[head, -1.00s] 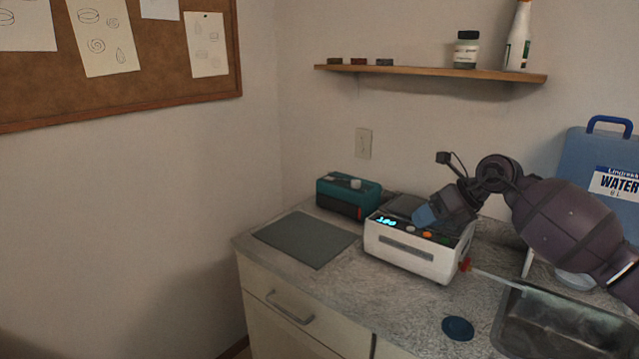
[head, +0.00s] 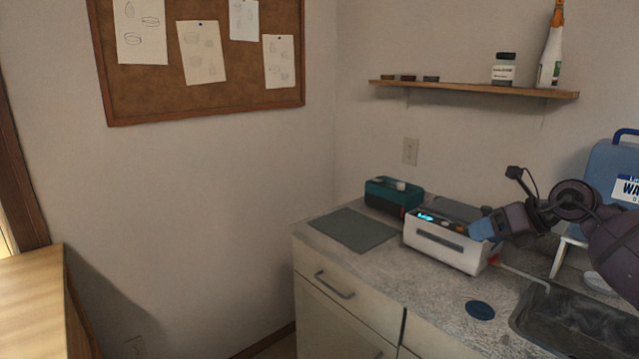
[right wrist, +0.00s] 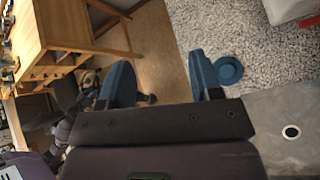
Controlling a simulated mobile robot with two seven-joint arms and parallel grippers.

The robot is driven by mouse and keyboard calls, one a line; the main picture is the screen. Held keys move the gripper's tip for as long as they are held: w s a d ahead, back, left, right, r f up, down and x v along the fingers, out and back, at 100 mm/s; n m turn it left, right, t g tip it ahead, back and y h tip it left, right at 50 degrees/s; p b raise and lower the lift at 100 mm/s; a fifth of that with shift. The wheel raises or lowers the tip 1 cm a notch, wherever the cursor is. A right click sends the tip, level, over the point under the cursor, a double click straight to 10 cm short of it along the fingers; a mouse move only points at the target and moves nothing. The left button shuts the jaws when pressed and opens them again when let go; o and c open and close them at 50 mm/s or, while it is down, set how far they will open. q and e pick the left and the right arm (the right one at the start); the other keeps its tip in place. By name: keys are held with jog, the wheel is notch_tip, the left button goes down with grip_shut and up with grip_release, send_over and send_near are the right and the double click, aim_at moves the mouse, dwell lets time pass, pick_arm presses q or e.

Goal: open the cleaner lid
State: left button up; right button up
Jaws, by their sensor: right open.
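The cleaner (head: 440,248) is a white box with a lit blue display and coloured buttons on its front top edge. It stands on the counter. Its dark lid (head: 455,207) appears to lie flat on top; its right part is hidden behind my gripper. My right gripper (head: 474,231) has blue fingers and appears in front of the cleaner's right end; I cannot tell if it touches. In the right wrist view its fingers (right wrist: 160,72) are spread apart with nothing between them. A white corner of the cleaner (right wrist: 287,9) shows there at upper right. My left gripper is not in view.
A teal device (head: 391,193) and a grey mat (head: 353,229) lie left of the cleaner. A blue disc (head: 480,310) lies in front, and a sink (head: 570,325) is at right. A shelf (head: 470,89) hangs above. A wooden table (head: 30,300) stands at far left.

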jog(key=a+r+m+t+y, duration=0.4)
jog(key=a+r+y, duration=0.3)
jog(key=a+r, duration=0.1)
jog(key=s+d+f+m+t+h, duration=0.1)
jog(key=s+f+m+t+h, duration=0.35)
jog(key=f+m, duration=0.95)
jog(key=s+d+f+m+t+h, duration=0.1)
jog(key=s+f+m+h, duration=0.65)
jog(key=f+m, duration=0.65)
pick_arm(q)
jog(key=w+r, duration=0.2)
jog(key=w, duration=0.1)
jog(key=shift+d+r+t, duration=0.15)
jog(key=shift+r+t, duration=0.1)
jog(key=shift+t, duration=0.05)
pick_arm(e)
jog(key=s+f+m+g+h, duration=0.1)
jog(key=s+f+m+g, duration=0.1)
jog(key=s+f, duration=0.7)
jog(key=s+f+m+g+h, duration=0.1)
jog(key=s+f+m+g, duration=0.2)
jog(key=s+f, duration=0.6)
jog(key=s+m, duration=0.2)
jog(key=s, duration=0.4)
jog(key=shift+s+a+f+h, duration=0.15)
jog(key=shift+a+f+h, duration=0.05)
jog(key=shift+h, duration=0.1)
